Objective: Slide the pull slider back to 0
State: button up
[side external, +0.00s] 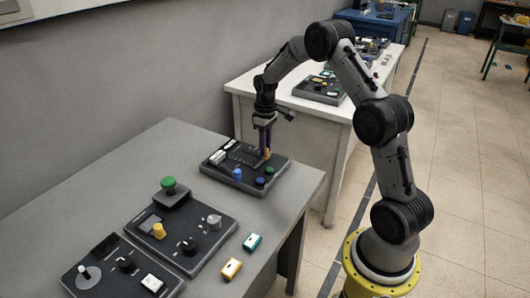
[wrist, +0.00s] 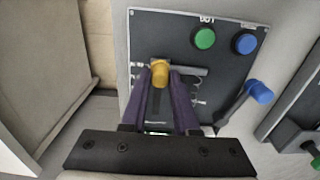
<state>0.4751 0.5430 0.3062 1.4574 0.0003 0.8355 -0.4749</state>
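The control panel (side external: 212,168) is a dark plate on the near grey table, and it also shows in the wrist view (wrist: 175,35). Its yellow slider knob (wrist: 161,74) stands at the upper end of a dark slot in the wrist view. In the side view the knob (side external: 267,154) is partly hidden under my gripper. My gripper (wrist: 160,72) points down, with its two purple fingertips on either side of the knob. No clear gap shows between fingers and knob, so it looks shut on it. The slider's scale marks are too blurred to read.
Green (wrist: 203,38) and blue (wrist: 246,43) round buttons and a blue-tipped lever (wrist: 258,92) stand on the same panel. Other panels (side external: 190,230) with knobs lie nearer on the table. A white table (side external: 240,88) stands behind.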

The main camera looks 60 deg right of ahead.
grip_shut()
jog(key=shift+w, duration=1.1)
jog(key=shift+w+d, duration=0.1)
jog(key=shift+w, duration=0.6)
jog(key=shift+w+r, duration=0.1)
jog(key=shift+w, duration=2.1)
